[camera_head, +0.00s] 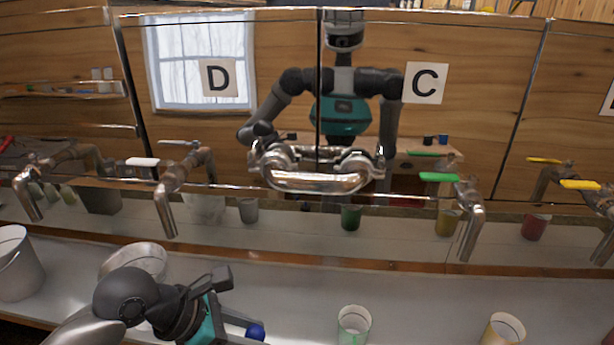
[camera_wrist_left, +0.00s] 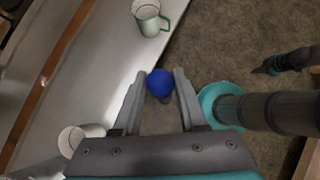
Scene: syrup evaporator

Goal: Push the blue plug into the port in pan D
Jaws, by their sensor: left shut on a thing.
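My left gripper (camera_head: 250,327) is low in the head view, left of centre, shut on the blue plug (camera_head: 256,332). In the left wrist view the plug's round blue end (camera_wrist_left: 160,83) sits between the two fingertips (camera_wrist_left: 160,88). The plug is held in the air, apart from the pans. Pan D (camera_head: 265,115) is the mirror-like steel pan with the D label (camera_head: 219,78), at the back. I cannot make out its port. A dark arm end, seemingly my right gripper (camera_wrist_left: 266,68), is small at the wrist view's right edge; its fingers are unclear.
Curved chrome pipes (camera_head: 315,180) bulge out between pans D and C. A spout (camera_head: 166,205) with a white handle stands before pan D. A metal bowl (camera_head: 135,262), a pail (camera_head: 17,265) and cups (camera_head: 354,325) stand on the pale bench. Pans mirror the room and me.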

